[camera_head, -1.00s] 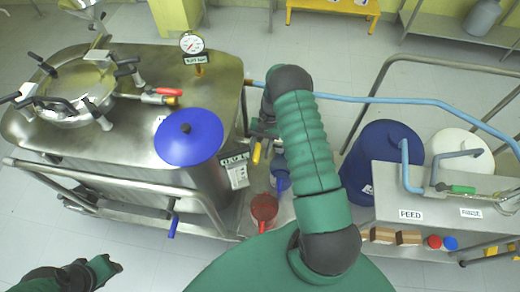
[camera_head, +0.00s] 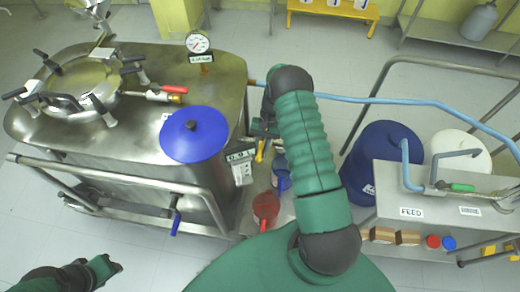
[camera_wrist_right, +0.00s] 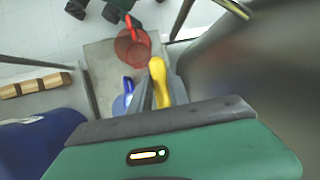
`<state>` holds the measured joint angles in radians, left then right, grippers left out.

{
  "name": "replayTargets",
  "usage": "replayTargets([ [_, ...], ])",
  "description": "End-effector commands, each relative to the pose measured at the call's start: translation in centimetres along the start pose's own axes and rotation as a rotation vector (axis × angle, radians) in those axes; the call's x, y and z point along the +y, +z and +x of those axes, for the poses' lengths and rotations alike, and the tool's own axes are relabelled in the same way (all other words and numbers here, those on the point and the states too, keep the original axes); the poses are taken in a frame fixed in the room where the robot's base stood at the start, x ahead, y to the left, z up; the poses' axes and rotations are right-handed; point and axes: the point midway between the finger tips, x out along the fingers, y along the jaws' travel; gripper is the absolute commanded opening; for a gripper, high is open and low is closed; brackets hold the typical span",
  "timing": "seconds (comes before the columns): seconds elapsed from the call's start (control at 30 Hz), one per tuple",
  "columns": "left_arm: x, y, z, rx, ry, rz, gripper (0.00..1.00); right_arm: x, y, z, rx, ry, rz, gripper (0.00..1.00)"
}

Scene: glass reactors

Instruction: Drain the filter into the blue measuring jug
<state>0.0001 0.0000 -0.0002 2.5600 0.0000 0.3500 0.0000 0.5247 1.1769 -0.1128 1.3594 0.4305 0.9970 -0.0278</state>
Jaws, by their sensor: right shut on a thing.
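The large steel vessel (camera_head: 150,125), likely the filter, stands at left in the head view. My right gripper (camera_head: 262,130) reaches its right side and is shut on a yellow valve handle (camera_head: 260,150). In the right wrist view the fingers (camera_wrist_right: 163,92) close around this yellow handle (camera_wrist_right: 157,70). The blue measuring jug (camera_head: 281,178) stands on a low steel shelf below the gripper, partly hidden by my arm. It also shows in the wrist view (camera_wrist_right: 122,103), left of the fingers. My left gripper (camera_head: 108,268) is low at left, its jaws unclear.
A red jug (camera_head: 265,207) stands on the shelf in front of the blue one. A blue drum (camera_head: 370,165) and a steel bench (camera_head: 450,215) are to the right. A rail (camera_head: 110,180) runs along the vessel's front. A blue hose (camera_head: 400,100) crosses behind my arm.

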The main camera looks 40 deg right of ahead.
Motion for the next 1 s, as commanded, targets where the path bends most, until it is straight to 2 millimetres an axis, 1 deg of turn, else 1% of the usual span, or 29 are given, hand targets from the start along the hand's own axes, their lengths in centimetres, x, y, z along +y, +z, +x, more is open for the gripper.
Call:
replayTargets([
  [0.03,0.00,0.00,0.00,0.000,0.000,0.000,0.36,-0.28,-0.29,-0.24,0.011,-0.005,-0.003,0.00],
  [0.77,0.01,0.00,-0.02,0.000,0.000,0.000,0.36,-0.29,-0.40,-0.40,0.015,-0.006,-0.004,0.00],
  [0.87,0.01,0.00,0.00,0.000,0.000,0.000,0.36,-0.14,-0.43,-0.44,0.015,-0.004,-0.008,0.00],
  [1.0,0.01,0.02,0.07,0.000,0.000,0.000,0.36,0.56,-0.51,-0.59,0.012,0.004,-0.028,0.00],
])
